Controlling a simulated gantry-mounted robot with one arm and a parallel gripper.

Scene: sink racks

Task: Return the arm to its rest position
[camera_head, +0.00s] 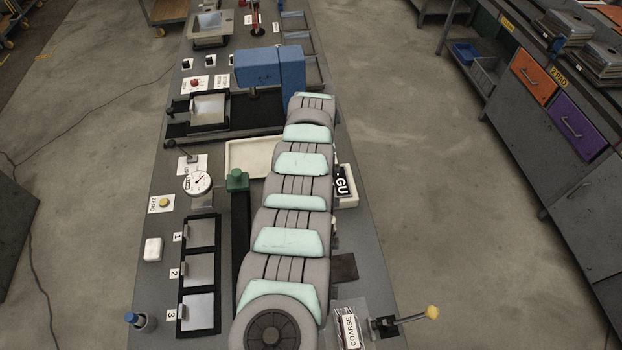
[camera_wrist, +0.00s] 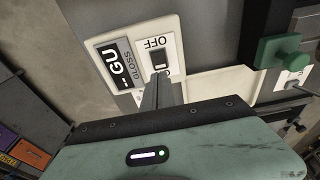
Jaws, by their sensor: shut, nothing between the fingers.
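My gripper (camera_wrist: 161,90) shows in the wrist view with its narrow fingers together and nothing held between them. Its tips are in front of a white gloss meter panel (camera_wrist: 175,32), close to a dark switch marked OFF (camera_wrist: 159,60). I cannot tell whether the tips touch the panel. In the head view my arm stretches along the middle of the workbench (camera_head: 365,240), and it hides the gripper. The edge of the gloss meter, with its dark GU label (camera_head: 342,182), sticks out to the right of the arm.
A green knob on a dark post (camera_head: 237,181) stands close left of the arm. A blue machine head (camera_head: 270,66) rises beyond it. A tray with three numbered plates (camera_head: 218,262) lies at left. A yellow-knobbed lever (camera_head: 432,312) juts out at right. The floor at right is clear.

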